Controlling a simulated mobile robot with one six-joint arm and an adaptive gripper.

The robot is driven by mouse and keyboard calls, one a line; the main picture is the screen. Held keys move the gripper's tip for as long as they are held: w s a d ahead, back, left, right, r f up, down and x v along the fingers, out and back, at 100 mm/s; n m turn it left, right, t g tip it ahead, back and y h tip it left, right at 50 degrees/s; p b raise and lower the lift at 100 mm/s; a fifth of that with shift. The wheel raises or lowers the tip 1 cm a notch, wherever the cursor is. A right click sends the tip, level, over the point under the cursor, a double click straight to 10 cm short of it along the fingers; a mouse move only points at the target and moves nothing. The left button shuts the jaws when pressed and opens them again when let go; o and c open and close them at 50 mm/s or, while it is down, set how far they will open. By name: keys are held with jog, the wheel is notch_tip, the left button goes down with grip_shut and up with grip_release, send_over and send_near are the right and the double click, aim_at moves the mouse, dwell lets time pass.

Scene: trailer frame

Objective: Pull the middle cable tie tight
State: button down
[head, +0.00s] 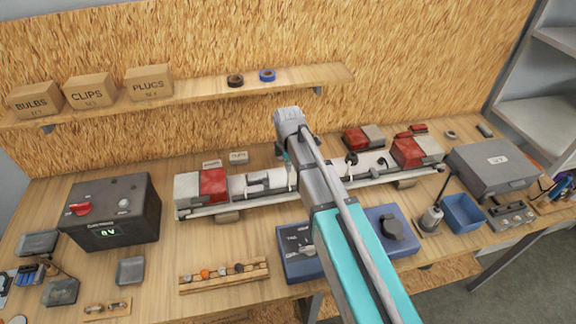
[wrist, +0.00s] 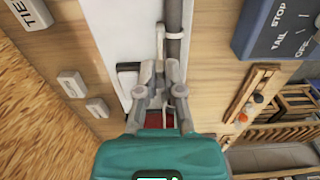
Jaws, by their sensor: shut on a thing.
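The trailer light board (head: 270,197) lies along the bench with red and white lamps at both ends. In the wrist view a grey cable or tube (wrist: 173,50) runs along the board's edge. A white cable tie (wrist: 173,32), apparently the middle one, loops around it, with its thin tail (wrist: 160,36) leading toward my gripper. My gripper (wrist: 160,68) is shut on this tail beside the board. In the head view my arm hides part of the board's middle, and the grip itself is not clear there.
A grey power box (head: 110,210) stands at the left and a grey case (head: 492,168) at the right. A blue switch box (head: 296,255) sits in front of the board. A shelf (head: 200,95) with boxes hangs behind. Some bench is bare around the board.

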jog(key=c, duration=0.8)
grip_release()
jog(key=shift+o, duration=0.2)
jog(key=shift+f, duration=0.25)
